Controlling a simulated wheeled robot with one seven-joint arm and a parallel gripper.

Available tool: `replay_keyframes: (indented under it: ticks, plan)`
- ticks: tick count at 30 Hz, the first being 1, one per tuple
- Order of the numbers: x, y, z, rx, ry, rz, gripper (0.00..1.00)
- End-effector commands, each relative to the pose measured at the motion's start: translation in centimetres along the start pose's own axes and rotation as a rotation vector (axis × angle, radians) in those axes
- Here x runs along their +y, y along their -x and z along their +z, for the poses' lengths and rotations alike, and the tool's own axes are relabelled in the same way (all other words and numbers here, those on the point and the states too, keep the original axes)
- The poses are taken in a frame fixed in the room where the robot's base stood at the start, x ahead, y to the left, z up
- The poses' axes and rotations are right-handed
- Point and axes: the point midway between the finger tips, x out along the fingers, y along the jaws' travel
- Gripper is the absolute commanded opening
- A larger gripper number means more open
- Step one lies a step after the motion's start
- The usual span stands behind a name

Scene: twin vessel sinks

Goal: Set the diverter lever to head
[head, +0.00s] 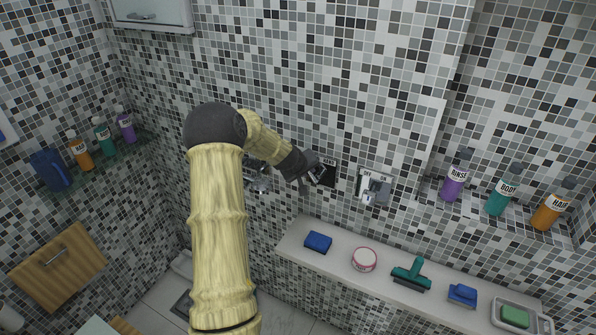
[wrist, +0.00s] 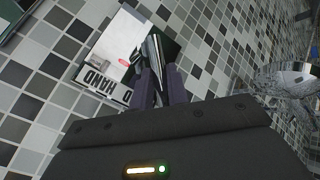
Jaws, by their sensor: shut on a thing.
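The diverter plate (wrist: 124,50) is on the tiled wall in the wrist view. It has a white part with the word HAND and a small red mark, and a dark part. The metal diverter lever (wrist: 152,52) stands out from the plate, between the two fingers of my gripper (wrist: 160,78). The fingers are shut on the lever. In the head view my gripper (head: 314,174) is at the wall against the dark part of the plate (head: 329,171). My gripper hides much of the lever and plate there. The word HEAD cannot be read.
Right of the plate is another wall fitting (head: 374,187) with a metal handle. Chrome fittings (head: 257,174) are to its left. Below runs a ledge (head: 335,258) with a blue sponge (head: 318,242), a round tin (head: 364,259) and a green squeegee (head: 411,274). Bottles stand on side shelves.

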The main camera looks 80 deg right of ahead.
Motion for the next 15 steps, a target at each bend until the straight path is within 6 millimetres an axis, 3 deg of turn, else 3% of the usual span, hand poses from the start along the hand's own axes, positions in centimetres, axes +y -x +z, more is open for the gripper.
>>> replay_keyframes:
  ticks: [14, 15]
  plan:
    - [0.33, -0.17, 0.22, -0.011, 0.005, 0.009, 0.0]
    - [0.32, -0.17, 0.22, -0.011, 0.005, 0.009, 0.18]
